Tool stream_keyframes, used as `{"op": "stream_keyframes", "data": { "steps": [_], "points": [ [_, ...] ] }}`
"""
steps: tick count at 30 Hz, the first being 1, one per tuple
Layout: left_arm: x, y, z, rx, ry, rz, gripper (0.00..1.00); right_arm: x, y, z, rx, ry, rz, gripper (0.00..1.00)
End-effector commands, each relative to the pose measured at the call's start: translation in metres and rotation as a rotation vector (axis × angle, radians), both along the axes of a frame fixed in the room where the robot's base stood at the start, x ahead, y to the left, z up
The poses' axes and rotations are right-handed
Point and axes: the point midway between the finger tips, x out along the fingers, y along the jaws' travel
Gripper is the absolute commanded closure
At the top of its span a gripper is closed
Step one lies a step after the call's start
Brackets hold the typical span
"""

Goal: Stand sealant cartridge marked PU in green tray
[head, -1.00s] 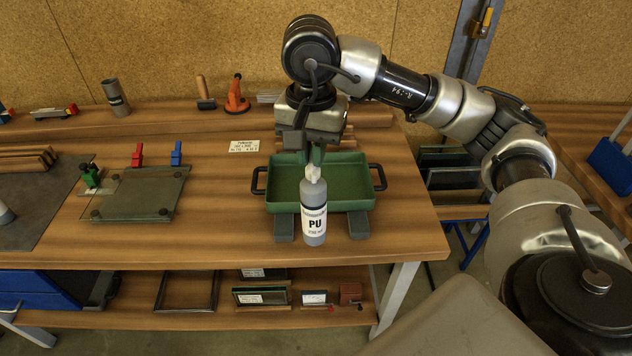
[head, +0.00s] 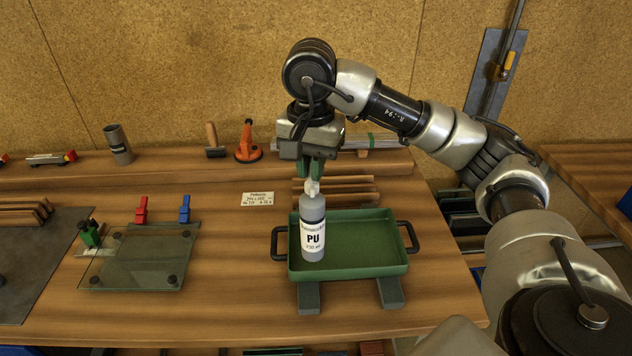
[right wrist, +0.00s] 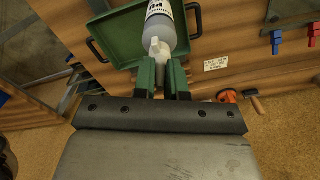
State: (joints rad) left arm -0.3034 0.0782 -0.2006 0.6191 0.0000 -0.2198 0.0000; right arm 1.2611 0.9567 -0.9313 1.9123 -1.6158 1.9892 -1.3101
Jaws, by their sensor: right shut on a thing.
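The sealant cartridge marked PU (head: 312,232) is grey with a white label and a pale nozzle, and it hangs upright under my right gripper (head: 313,172). The gripper is shut on its nozzle end. In the right wrist view the green fingers (right wrist: 163,80) close around the nozzle of the cartridge (right wrist: 163,25). The green tray (head: 375,255) has black side handles and rests on two grey supports. The cartridge appears over the left part of the tray; I cannot tell whether its base touches the tray floor. My left gripper is not in view.
A glass pane (head: 145,262) on dark pads lies to the left, with red (head: 142,210) and blue (head: 184,208) clamps behind it. Wooden strips (head: 338,190) lie behind the tray. A white paper label (head: 258,198) lies left of them. Bare tabletop lies between pane and tray.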

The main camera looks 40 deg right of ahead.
Motion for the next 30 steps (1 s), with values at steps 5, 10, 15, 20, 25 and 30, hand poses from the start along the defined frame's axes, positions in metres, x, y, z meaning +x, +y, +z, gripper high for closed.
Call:
{"op": "stream_keyframes", "data": {
  "steps": [5, 10, 15, 20, 25, 30],
  "points": [
    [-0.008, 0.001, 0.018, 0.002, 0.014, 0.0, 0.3, 0.031, -0.02, -0.017, -0.002, 0.004, -0.005, 1.0],
    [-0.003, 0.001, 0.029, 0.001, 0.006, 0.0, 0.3, 0.058, -0.034, -0.036, 0.0, 0.001, -0.004, 1.0],
    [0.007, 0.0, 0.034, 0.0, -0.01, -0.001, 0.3, 0.069, -0.042, -0.046, 0.0, -0.001, 0.0, 1.0],
    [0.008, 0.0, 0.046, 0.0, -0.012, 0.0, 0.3, 0.069, -0.042, -0.063, -0.002, 0.004, 0.0, 1.0],
    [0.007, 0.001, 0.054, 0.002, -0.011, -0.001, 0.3, 0.07, -0.042, -0.084, -0.001, -0.001, 0.0, 1.0],
    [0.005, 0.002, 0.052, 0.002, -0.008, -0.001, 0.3, 0.07, -0.042, -0.088, 0.0, -0.003, 0.0, 1.0]
  ]
}}
